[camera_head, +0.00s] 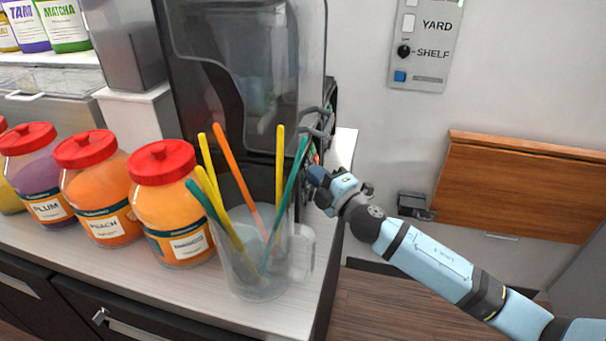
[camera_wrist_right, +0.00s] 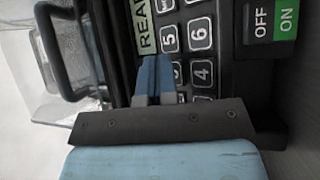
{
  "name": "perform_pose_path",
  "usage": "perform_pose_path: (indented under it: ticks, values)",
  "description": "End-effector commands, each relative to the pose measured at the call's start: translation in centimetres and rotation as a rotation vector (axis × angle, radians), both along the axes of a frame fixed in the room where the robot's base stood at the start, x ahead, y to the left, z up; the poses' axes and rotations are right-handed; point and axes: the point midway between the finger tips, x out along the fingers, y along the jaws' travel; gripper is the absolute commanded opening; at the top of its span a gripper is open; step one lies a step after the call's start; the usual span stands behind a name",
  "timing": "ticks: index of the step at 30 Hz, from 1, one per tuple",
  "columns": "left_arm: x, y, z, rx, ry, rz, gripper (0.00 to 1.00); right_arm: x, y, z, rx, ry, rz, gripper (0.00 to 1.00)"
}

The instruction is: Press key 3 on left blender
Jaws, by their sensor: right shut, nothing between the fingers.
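The blender (camera_head: 178,80) is a tall dark machine with a clear cover at the back of the counter in the head view. Its keypad faces right and is mostly hidden there. In the right wrist view the dark keypad (camera_wrist_right: 226,75) shows sideways, with key 5 (camera_wrist_right: 168,40), key 6 (camera_wrist_right: 200,34) and key 4 (camera_wrist_right: 203,73). A key beside 4, apparently key 3 (camera_wrist_right: 178,72), is partly covered by my fingers. My right gripper (camera_head: 313,173) is shut and empty, its blue fingertips (camera_wrist_right: 153,62) over or very near the keypad. Contact cannot be told. My left gripper is out of view.
A clear pitcher (camera_head: 250,280) with several coloured straws stands at the counter's front right corner. Red-lidded jars (camera_head: 172,225) line the counter to the left. An OFF/ON switch (camera_wrist_right: 272,20) sits beside the keypad. A wooden panel (camera_head: 520,185) is on the right wall.

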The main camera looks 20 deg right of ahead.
Motion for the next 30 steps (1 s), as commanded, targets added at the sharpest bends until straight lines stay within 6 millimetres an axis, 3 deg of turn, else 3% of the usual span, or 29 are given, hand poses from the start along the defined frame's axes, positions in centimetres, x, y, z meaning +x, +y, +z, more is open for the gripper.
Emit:
perform_pose_path:
  ticks: [20,30]
  values:
    - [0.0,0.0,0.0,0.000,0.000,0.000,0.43,0.3,0.4,-0.2,0.000,0.001,0.000,0.00]
    - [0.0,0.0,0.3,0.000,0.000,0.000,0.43,-0.5,-0.7,0.2,0.000,0.001,0.000,0.00]
